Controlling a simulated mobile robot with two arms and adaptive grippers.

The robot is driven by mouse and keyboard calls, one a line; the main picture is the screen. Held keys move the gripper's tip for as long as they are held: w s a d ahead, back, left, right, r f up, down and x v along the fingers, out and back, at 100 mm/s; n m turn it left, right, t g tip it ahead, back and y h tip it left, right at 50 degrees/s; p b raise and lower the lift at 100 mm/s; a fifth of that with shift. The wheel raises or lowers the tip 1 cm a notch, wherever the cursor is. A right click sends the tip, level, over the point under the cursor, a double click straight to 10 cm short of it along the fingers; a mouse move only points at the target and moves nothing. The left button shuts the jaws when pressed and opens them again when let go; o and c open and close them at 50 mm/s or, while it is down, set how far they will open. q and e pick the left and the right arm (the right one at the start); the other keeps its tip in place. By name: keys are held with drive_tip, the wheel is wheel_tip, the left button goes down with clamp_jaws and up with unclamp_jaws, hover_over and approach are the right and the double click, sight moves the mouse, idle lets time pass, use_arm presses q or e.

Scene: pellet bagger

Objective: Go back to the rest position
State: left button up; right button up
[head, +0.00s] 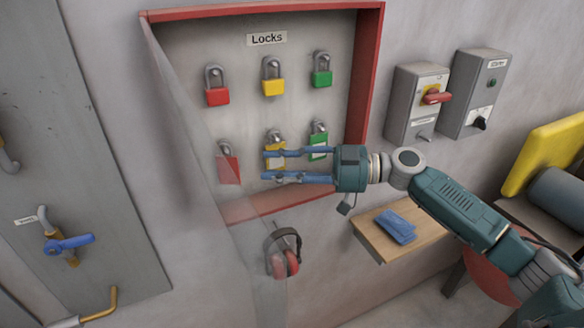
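My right arm comes in from the right across the front of the lock board. My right gripper (267,166) points left, its two blue fingers spread apart. It is in front of the lower row of padlocks. The lower yellow padlock (276,142) shows partly behind the upper finger and between the fingers; I cannot tell how far it is from them. The lower red padlock (228,169) hangs left of the fingertips, behind the clear door. My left gripper is not in view.
The red-framed lock board (370,60) has a clear door (185,125) swung open at left. Upper red, yellow and green padlocks hang above. Ear defenders (283,254) hang below. A wooden shelf (372,241) holds blue gloves (396,227). Switch boxes (415,85) are right.

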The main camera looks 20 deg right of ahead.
drive_tip(key=s+a+f+m+g+h, duration=0.15)
drive_tip(key=s+a+f, duration=0.25)
drive_tip(key=s+f, duration=0.45)
drive_tip(key=s+a+f+g+h, duration=0.3)
drive_tip(key=s+f, duration=0.3)
drive_tip(key=f, duration=0.6)
drive_tip(key=s+a+f+g+h, duration=0.2)
drive_tip(key=s+a+f, duration=0.2)
drive_tip(key=s+f, duration=0.45)
drive_tip(key=s+d+f+m+t+h, duration=0.1)
drive_tip(key=s+d+f+m+h, duration=0.4)
drive_tip(key=s+d+m+h, duration=0.4)
wheel_tip(320, 180, down, 31)
drive_tip(key=s+g+b, duration=0.1)
drive_tip(key=s+b, duration=0.1)
drive_tip(key=b, duration=0.1)
drive_tip(key=s+d+f+g+b, duration=0.1)
drive_tip(key=s+d+f+b, duration=0.1)
drive_tip(key=s+f, duration=1.4)
drive_tip(key=shift+d+f+n+b, duration=0.15)
drive_tip(key=shift+d+n+b, duration=0.25)
drive_tip(key=shift+d, duration=0.45)
drive_tip(key=shift+y, duration=0.25)
drive_tip(key=shift+a, duration=0.1)
